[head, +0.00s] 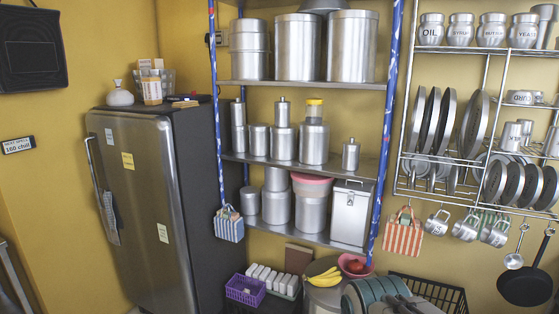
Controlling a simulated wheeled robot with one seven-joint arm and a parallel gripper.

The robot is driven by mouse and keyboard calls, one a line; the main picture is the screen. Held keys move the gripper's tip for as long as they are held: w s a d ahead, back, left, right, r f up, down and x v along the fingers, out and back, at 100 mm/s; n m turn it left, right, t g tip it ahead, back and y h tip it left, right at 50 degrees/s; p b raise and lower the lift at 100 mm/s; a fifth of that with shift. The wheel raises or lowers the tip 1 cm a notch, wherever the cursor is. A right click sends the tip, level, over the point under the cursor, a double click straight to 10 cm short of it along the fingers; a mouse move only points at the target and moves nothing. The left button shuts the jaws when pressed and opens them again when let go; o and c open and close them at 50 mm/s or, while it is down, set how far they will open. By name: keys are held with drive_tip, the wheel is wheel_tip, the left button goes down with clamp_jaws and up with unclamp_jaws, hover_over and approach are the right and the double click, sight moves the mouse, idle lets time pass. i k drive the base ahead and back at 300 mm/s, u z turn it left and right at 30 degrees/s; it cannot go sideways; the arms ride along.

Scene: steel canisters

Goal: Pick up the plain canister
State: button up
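Several plain steel canisters stand on the blue-posted shelf unit in the middle of the head view, so I cannot tell which one the task means. Large ones are on the top shelf, including a wide canister (351,46). The middle shelf holds smaller ones, such as a short canister (258,140) and a yellow-topped canister (314,140). The lower shelf holds more, such as a canister (276,206). Lettered canisters stand on the wire rack at right, including one marked OIL (431,30). My gripper is not in view.
A steel fridge (150,200) stands left of the shelves. A square lidded tin (351,213) is on the lower shelf. Below are a purple basket (245,290), bananas (326,276) and a black crate (430,292). Plates (470,122) and hanging mugs (466,228) crowd the right.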

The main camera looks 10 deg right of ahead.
sight(351, 156)
drive_tip(key=u, duration=0.3)
drive_tip(key=i, duration=1.65)
